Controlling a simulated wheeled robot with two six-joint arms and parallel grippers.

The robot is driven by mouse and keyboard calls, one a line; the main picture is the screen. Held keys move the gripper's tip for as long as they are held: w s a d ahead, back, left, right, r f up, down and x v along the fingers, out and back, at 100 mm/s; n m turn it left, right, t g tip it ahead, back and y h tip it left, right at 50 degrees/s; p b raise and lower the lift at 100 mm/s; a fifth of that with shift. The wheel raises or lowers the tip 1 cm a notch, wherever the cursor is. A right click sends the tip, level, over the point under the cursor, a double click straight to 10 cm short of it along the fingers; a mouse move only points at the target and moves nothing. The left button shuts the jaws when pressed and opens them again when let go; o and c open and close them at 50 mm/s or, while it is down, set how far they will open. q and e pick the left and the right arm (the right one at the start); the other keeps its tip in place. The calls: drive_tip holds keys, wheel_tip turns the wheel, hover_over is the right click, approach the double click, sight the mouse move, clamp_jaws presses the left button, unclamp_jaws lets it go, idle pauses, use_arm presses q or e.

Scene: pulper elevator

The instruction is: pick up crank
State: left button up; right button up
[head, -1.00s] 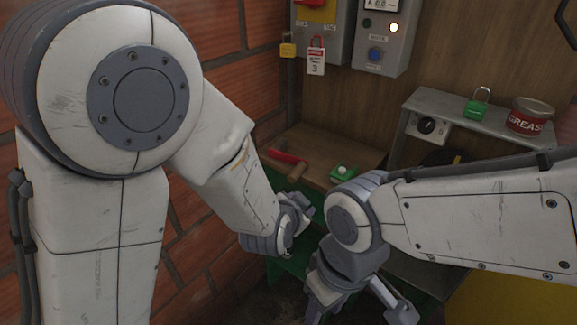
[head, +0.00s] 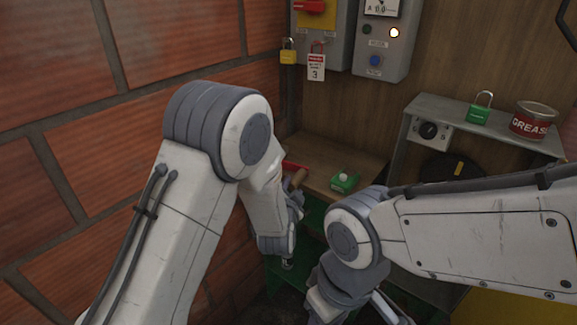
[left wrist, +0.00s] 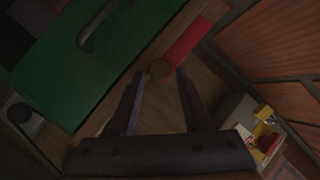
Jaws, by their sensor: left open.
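The crank has a red arm (head: 294,165) and a wooden handle (head: 298,179). It lies on the wooden bench in the head view, partly hidden behind my left arm. In the left wrist view the red arm (left wrist: 187,42) runs away to the upper right, and the round brown handle (left wrist: 159,68) shows by the fingertips. My left gripper (left wrist: 160,77) is open, with the handle at the mouth between its fingers. I cannot tell whether they touch it. My right gripper (head: 350,312) is low in the head view, away from the crank, its fingertips cut off.
The wooden bench (head: 333,152) also bears a green box with a white button (head: 344,181). A green panel with a handle (left wrist: 80,60) lies beside the bench. A grey shelf (head: 455,112) holds a green padlock (head: 479,110) and a grease tin (head: 533,120). A brick wall (head: 70,130) bounds the left.

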sight(298, 172)
use_arm(q)
drive_tip(key=shift+x, duration=1.2)
clamp_jaws()
drive_tip(key=shift+r, duration=0.1)
drive_tip(key=shift+r, duration=0.45)
drive_tip(key=s+d+r, duration=0.6)
drive_tip(key=d+r, duration=0.4)
drive_tip(key=shift+p, duration=0.35)
drive_tip(key=shift+d, duration=0.1)
